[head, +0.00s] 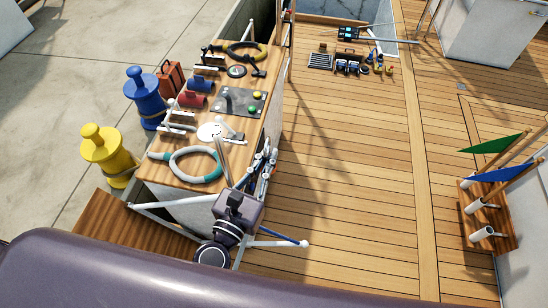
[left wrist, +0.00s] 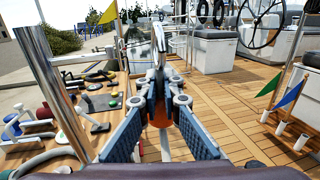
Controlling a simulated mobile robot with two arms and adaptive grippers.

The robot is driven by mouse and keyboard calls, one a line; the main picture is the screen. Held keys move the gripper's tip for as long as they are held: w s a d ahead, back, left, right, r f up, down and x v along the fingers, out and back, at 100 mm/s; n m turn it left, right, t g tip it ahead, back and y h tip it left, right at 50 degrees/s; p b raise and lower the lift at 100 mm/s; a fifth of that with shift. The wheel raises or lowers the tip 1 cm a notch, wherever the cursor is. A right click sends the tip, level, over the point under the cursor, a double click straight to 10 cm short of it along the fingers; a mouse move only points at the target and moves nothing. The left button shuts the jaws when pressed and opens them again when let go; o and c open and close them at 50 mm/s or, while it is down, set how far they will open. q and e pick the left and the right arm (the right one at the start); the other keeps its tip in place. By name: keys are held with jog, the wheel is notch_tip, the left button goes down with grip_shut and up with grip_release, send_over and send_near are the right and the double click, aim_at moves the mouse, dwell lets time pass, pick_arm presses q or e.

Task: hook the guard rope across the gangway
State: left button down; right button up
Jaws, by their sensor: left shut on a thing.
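My left gripper (head: 263,168) is beside the right edge of the wooden bench top, above the deck. In the left wrist view its two fingers (left wrist: 160,78) are closed together. A grey metal hook-like piece (left wrist: 158,38) stands up at the fingertips. An orange-brown piece (left wrist: 159,110) shows between the finger links. I cannot make out the run of the guard rope or the eye it hooks to. My right gripper is not in view.
The bench top (head: 180,172) carries a white-and-teal ring (head: 193,178) and several small fittings. Blue (head: 146,100) and yellow (head: 102,155) bollards stand on the quay. A flag rack (head: 486,217) is at the right. The wooden deck (head: 350,180) between is clear.

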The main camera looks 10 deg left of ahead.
pick_arm(q)
jog(key=a+f+b, duration=0.1)
jog(key=a+b, duration=0.1)
jog(key=a, duration=0.4)
jog(key=shift+a+f+b, duration=0.2)
jog(key=shift+a+b, duration=0.1)
jog(key=shift+b, duration=0.05)
dwell(0.4)
jog(key=shift+w, duration=0.1)
dwell(0.4)
jog(key=c, duration=2)
grip_release()
jog(key=shift+c, duration=0.2)
